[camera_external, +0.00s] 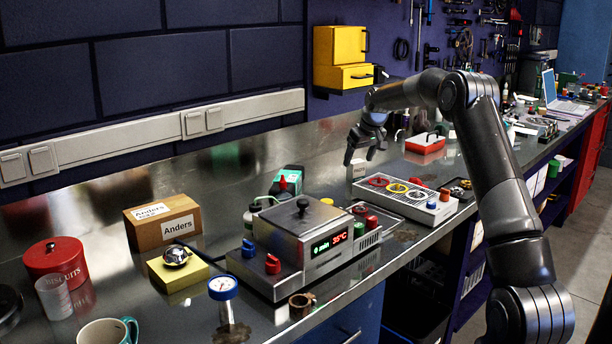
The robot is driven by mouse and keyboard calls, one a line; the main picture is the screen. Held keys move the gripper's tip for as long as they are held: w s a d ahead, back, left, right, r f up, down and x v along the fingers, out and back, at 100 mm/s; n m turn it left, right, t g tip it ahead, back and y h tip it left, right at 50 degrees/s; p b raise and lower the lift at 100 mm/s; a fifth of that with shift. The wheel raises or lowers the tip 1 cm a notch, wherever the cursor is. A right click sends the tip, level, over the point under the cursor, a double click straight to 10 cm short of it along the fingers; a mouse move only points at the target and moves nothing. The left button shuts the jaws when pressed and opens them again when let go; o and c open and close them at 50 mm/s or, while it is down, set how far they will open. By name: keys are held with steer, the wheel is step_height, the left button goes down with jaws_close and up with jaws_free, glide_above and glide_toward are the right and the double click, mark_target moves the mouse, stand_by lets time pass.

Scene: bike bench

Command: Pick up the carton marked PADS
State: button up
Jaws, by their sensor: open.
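Nothing shows between the fingers. I cannot tell the exact gap between the fingertips and the carton.
The ring tray (408,199) stands close to the right of the carton. A red and white case (425,145) lies behind it. A steel heating unit (304,237) and a dark green-topped box (288,180) stand to the left. Bare bench lies behind the carton.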

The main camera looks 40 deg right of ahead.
mark_target(358, 162)
steer(key=x, duration=0.5)
steer(key=shift+w+d+f, duration=0.1)
steer(key=shift+d+f, duration=0.2)
steer(key=shift+d, duration=0.05)
steer(key=shift+c, duration=0.3)
steer(key=c, duration=1)
steer(key=shift+r, duration=0.1)
